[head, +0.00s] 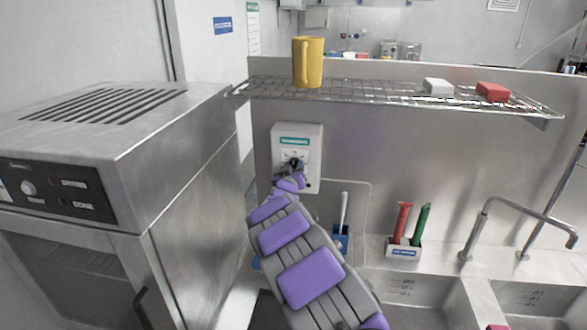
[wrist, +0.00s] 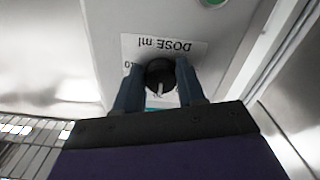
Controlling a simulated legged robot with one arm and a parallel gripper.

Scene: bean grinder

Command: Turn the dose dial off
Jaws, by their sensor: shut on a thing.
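The dose dial is a black round knob (wrist: 160,76) with a pale pointer line, on a white box (head: 311,141) fixed to the steel back wall. In the wrist view its label (wrist: 178,45) reads "DOSE ml" upside down, and the pale line runs toward the bottom of the picture. My gripper (wrist: 160,90) has one finger on each side of the dial and is shut on it. In the head view my gripper (head: 292,170) reaches up to the box's front, and my arm hides part of the box's lower half.
A wire shelf (head: 390,92) above the box holds a yellow mug (head: 307,62), a white block (head: 438,87) and a red block (head: 492,92). A steel oven (head: 120,170) stands close on the left. Sinks, a tap (head: 500,205) and a brush holder (head: 403,248) are on the right.

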